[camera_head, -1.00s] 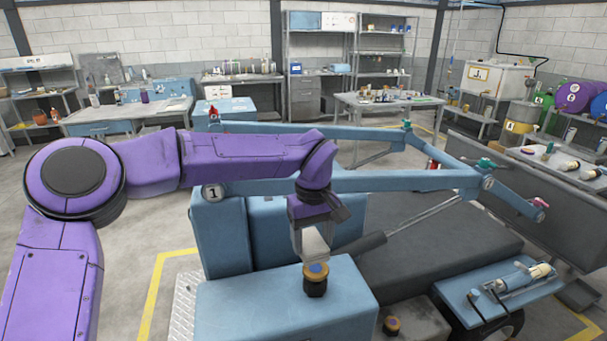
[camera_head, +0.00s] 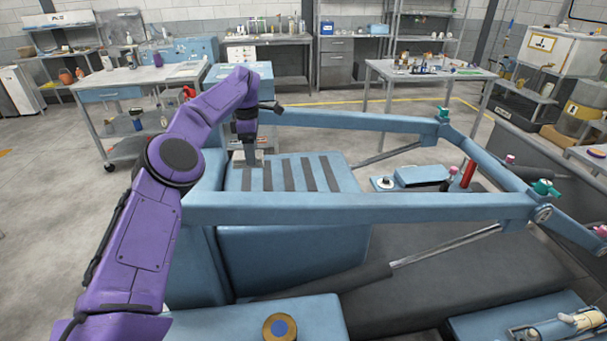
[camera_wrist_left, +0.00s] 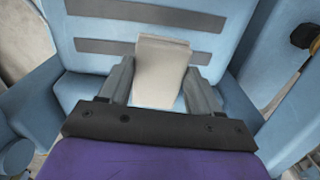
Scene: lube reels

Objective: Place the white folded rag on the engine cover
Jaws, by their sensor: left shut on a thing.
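My left gripper (camera_head: 247,158) is at the left end of the blue engine cover (camera_head: 316,172), which has several dark slots across its top. In the left wrist view, my left gripper (camera_wrist_left: 160,88) is shut on the white folded rag (camera_wrist_left: 158,72), with a jaw on either side of it. The rag lies in front of the cover (camera_wrist_left: 145,32) in that view; I cannot tell whether it touches it. In the head view the rag is hardly visible. My right gripper is not in view.
A blue lift-arm frame (camera_head: 360,208) crosses in front of the cover, with another bar behind it. A blue box with a yellow-rimmed cap (camera_head: 280,327) stands nearer. A red cylinder (camera_head: 468,174) and a blue tray (camera_head: 422,175) are to the right of the cover.

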